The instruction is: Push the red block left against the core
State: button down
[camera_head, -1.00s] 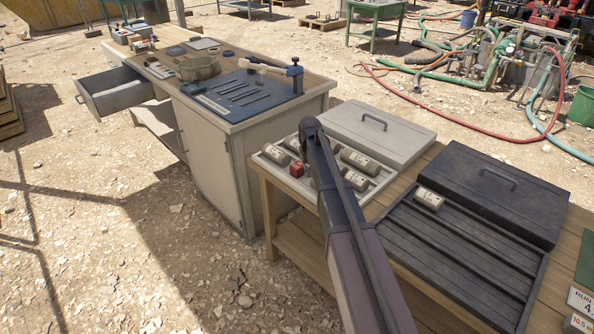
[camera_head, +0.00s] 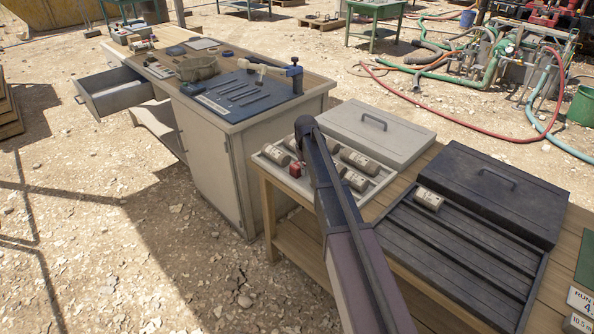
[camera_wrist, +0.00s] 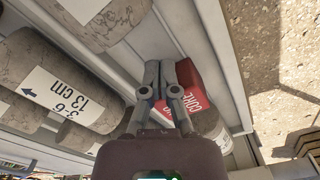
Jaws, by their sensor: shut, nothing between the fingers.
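The small red block (camera_head: 295,170) sits in the pale core tray (camera_head: 270,173), just left of my arm in the head view. In the wrist view the red block (camera_wrist: 190,84) is right of my gripper (camera_wrist: 160,68), whose fingers are together and empty, beside its face and seemingly touching it. White lettering shows on the block. One grey core (camera_wrist: 208,124) lies near the block's lower end in the wrist view; whether they touch is unclear. Another core (camera_wrist: 125,20) lies beyond the fingertips. In the head view my arm hides the gripper.
A labelled core (camera_wrist: 45,80) lies left in the wrist view. More cores (camera_head: 360,160) lie in the tray's right part. A pale lid (camera_head: 375,135) is behind it. A black grooved tray (camera_head: 460,245) with one core (camera_head: 429,199) stands to the right.

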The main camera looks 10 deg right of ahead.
aim_at(297, 165)
jog(key=shift+w+a, duration=0.65)
jog(key=shift+w, duration=0.25)
jog(key=shift+w+a, duration=0.65)
jog(key=shift+w, duration=0.2)
jog(key=shift+s+d+r, duration=0.1)
jog(key=shift+s+d+r+p, duration=0.4)
jog(key=shift+s+r+p, duration=0.1)
jog(key=shift+s, duration=0.1)
jog(key=shift+s+d+r+p, duration=0.4)
jog(key=shift+s+p, duration=0.1)
jog(key=shift+s, duration=0.05)
notch_tip(297, 165, up, 8)
jog(key=p, duration=0.8)
jog(key=s+r+p, duration=0.2)
jog(key=s, duration=1.3)
jog(key=s+d+r+m+p, duration=0.1)
jog(key=s+r+p, duration=0.1)
jog(key=s, duration=1.4)
jog(key=shift+s+d+r, duration=0.2)
jog(key=shift+d, duration=0.1)
